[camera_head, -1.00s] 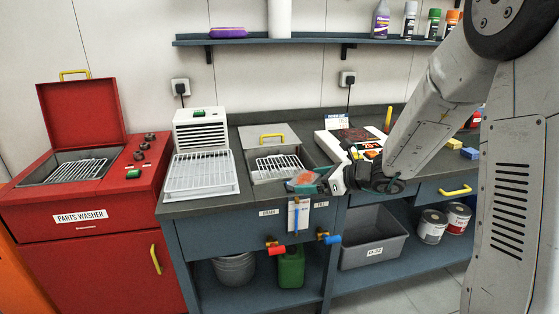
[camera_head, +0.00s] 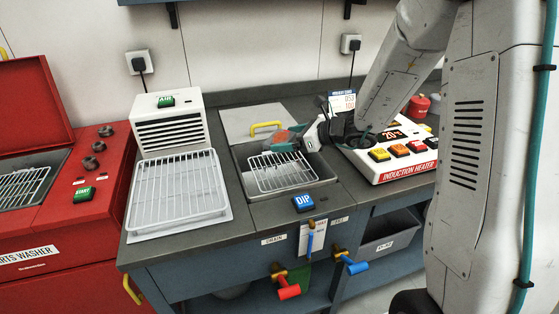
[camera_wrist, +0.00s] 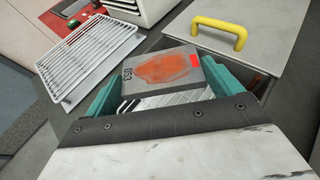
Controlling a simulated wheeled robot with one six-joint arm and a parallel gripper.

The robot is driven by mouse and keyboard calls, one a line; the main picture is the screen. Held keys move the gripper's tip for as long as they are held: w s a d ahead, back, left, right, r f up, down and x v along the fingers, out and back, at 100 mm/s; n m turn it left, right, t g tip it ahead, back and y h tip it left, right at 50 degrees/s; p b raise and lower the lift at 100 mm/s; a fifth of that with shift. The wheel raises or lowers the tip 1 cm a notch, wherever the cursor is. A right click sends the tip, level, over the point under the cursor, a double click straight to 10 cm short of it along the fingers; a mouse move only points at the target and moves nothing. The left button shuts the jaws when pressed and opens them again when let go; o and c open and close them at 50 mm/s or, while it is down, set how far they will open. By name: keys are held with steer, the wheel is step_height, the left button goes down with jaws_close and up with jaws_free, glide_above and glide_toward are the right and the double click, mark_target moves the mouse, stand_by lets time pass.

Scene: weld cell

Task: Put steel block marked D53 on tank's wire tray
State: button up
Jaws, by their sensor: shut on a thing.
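The steel block marked D53 (camera_wrist: 160,72) is grey with an orange-red patch and a small red corner mark. My gripper (camera_head: 290,138) is shut on it, with a teal finger on each side in the wrist view. In the head view the block (camera_head: 282,141) is held above the back part of the tank's wire tray (camera_head: 280,176), which sits in the sunken tank in the bench. In the wrist view a strip of the tray (camera_wrist: 150,98) shows below the block. The block's underside is hidden, so I cannot tell its exact height over the tray.
A white dryer with a wire rack (camera_head: 175,188) stands left of the tank. The tank's lid with a yellow handle (camera_head: 265,127) lies behind it. A blue DIP button (camera_head: 304,203) is in front. The induction heater (camera_head: 400,158) is close on the right.

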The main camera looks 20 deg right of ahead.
glide_above(289, 170)
step_height(289, 170, down, 5)
steer(key=shift+r, duration=0.1)
steer(key=shift+f, duration=2.1)
steer(key=shift+f, duration=0.1)
steer(key=o, duration=1.4)
steer(key=shift+s+f, duration=0.1)
steer(key=shift+o, duration=0.2)
